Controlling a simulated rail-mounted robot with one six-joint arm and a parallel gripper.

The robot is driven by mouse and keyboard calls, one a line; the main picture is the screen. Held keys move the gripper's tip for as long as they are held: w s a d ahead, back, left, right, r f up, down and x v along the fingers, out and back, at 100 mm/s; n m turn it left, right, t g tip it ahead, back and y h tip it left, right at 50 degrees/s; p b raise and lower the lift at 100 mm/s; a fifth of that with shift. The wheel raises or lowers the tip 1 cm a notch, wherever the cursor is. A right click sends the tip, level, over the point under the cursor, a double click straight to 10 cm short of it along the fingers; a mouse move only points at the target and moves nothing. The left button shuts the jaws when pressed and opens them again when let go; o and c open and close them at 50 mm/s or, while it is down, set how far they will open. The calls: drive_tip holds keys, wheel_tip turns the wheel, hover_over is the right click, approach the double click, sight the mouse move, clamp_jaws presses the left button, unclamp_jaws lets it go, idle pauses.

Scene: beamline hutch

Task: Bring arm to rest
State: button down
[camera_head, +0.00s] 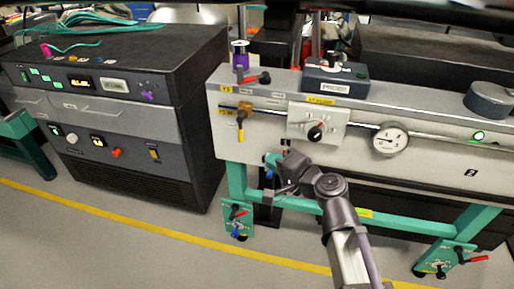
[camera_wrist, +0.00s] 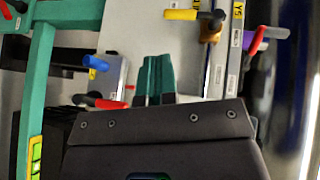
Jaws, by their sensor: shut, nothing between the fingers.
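My gripper (camera_head: 271,160) is at the front of the grey bench panel (camera_head: 262,135), near its lower edge and below the yellow-handled valve (camera_head: 241,120). In the wrist view the teal fingers of my gripper (camera_wrist: 155,78) are together with nothing between them. The dark wrist housing fills the lower part of that view and hides what is behind it. My arm is bent and reaches up from the bottom of the head view. I cannot tell whether the fingers touch the panel.
The panel carries a dial knob (camera_head: 316,131) and a round gauge (camera_head: 389,139). A red handle (camera_head: 252,78) sticks out above. Red and blue handles (camera_head: 238,232) sit on the teal leg. A dark instrument rack (camera_head: 130,110) stands left. The floor in front is clear.

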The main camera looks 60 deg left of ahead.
drive_tip(key=v, duration=0.3)
drive_tip(key=shift+w+d+f, duration=0.1)
drive_tip(key=shift+d+f, duration=0.2)
drive_tip(key=shift+d, duration=0.05)
drive_tip(key=s+d+f+n+g+h, duration=0.1)
drive_tip(key=s+d+f+n+h, duration=0.1)
drive_tip(key=d+f+n+h, duration=0.15)
drive_tip(key=w+d+f+t+h, duration=0.1)
drive_tip(key=w+d+f+h, duration=0.25)
drive_tip(key=w+d, duration=0.4)
drive_tip(key=w+d+f+t+h, duration=0.25)
drive_tip(key=w+d+f, duration=0.25)
drive_tip(key=d, duration=0.6)
drive_tip(key=w+d+f+m+h, duration=0.1)
drive_tip(key=w+d+m+h, duration=0.25)
drive_tip(key=d, duration=1.35)
drive_tip(key=w+d+f+m+h, duration=0.1)
drive_tip(key=w+d+m+h, duration=0.3)
drive_tip(key=d, duration=1.2)
wheel_tip(320, 180, up, 29)
drive_tip(key=w+d+y+p, duration=0.1)
drive_tip(key=d+p, duration=0.1)
drive_tip(key=p, duration=2.7)
drive_tip(key=shift+d+t+y, duration=0.35)
drive_tip(key=shift+d+y, duration=0.05)
